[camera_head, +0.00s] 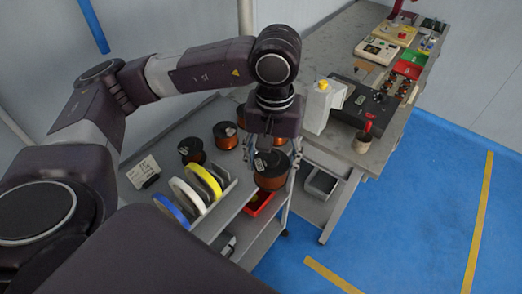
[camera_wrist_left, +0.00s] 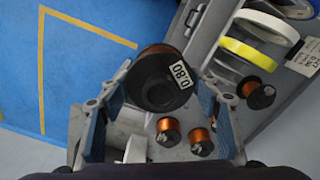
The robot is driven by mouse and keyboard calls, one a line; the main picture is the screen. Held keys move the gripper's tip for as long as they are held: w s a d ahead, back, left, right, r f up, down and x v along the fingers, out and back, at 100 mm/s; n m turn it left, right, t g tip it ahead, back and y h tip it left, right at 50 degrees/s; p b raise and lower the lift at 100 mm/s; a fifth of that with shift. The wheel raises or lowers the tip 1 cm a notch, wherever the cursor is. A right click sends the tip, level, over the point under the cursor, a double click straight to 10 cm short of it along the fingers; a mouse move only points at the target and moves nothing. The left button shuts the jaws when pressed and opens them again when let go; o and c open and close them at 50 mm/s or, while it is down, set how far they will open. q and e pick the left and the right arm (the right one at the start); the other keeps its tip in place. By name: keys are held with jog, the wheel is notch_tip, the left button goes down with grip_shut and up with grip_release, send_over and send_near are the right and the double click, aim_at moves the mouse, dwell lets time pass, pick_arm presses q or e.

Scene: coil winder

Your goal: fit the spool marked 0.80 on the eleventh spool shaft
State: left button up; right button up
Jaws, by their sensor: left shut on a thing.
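My left gripper (camera_head: 272,150) points down and is shut on a large copper-wound spool with black flanges (camera_head: 271,180), at the right end of the grey cart. In the left wrist view the spool (camera_wrist_left: 160,82) sits between the two fingers of the left gripper (camera_wrist_left: 160,90). Its dark flange faces the camera and carries a white label (camera_wrist_left: 181,75) reading 0.80. I cannot tell how far the spool is from the cart top. No spool shaft can be made out. My right gripper is not in view.
Several smaller copper spools (camera_head: 225,135) stand on the cart (camera_head: 226,214), beside upright blue, white and yellow (camera_head: 205,180) rings in a rack. A red bin (camera_head: 258,204) sits lower. The workbench (camera_head: 345,145) right of the cart holds a black machine (camera_head: 362,105). Blue floor is clear at right.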

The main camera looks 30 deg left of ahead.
pick_arm(q)
jog(key=w+a+r+n, duration=0.3)
jog(key=w+a+n, duration=0.3)
jog(key=n, duration=0.6)
jog(key=w+a+r+n, duration=0.3)
jog(key=w+a+n, duration=0.2)
jog(key=n, duration=0.8)
jog(key=shift+w+a, duration=0.4)
jog(key=shift+a, duration=0.1)
notch_tip(320, 180, down, 16)
jog(key=shift+r+p, duration=0.2)
jog(key=shift+p, duration=0.55)
notch_tip(320, 180, down, 4)
jog(key=shift+r+p, duration=0.15)
jog(key=shift+p, duration=0.4)
jog(key=shift+f, duration=0.2)
